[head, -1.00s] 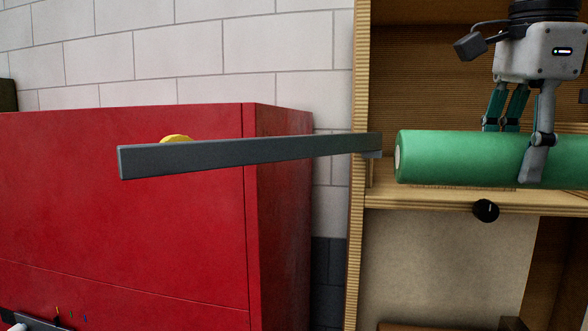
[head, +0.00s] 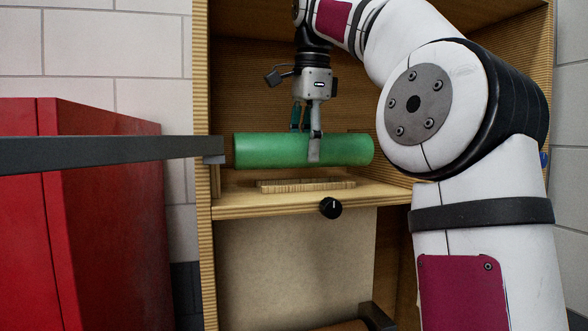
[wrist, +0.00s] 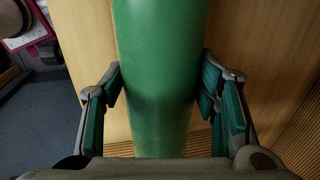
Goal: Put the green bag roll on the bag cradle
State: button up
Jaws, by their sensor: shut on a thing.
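The green bag roll (head: 265,150) lies level, left to right, inside a wooden shelf bay in the head view. My gripper (head: 306,146) comes down from above and is shut across the roll near its middle. In the wrist view the roll (wrist: 157,75) runs up the picture between my two fingers (wrist: 162,95). The roll appears raised above the shelf. Below it on the shelf lies a low, pale wooden piece (head: 305,185), which may be the bag cradle; I cannot tell for sure.
A wooden cabinet surrounds the roll, with a black knob (head: 331,208) on the shelf's front edge (head: 270,207). A dark grey bar (head: 110,153) reaches from the left to near the roll's left end. A red cabinet (head: 110,230) stands at the left.

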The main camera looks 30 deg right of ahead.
aim_at(310, 134)
jog(key=shift+d+f, duration=0.1)
jog(key=shift+f, duration=0.25)
jog(key=shift+f+b, duration=0.4)
jog(key=shift+f, duration=1)
jog(key=o, duration=1.5)
jog(key=shift+f, duration=0.15)
jog(key=shift+c, duration=0.2)
jog(key=shift+r, duration=0.55)
jog(key=r, duration=0.2)
jog(key=s+r+p, duration=0.1)
jog(key=r, duration=0.2)
jog(key=shift+s+a+r, duration=0.1)
jog(key=shift+a+r, duration=0.1)
jog(key=shift+r, duration=0.05)
jog(key=shift+s+r+p, duration=0.25)
jog(key=shift+r+p, duration=0.05)
jog(key=shift+p, duration=0.2)
jog(key=shift+r+p, duration=0.25)
jog(key=shift+p, duration=0.4)
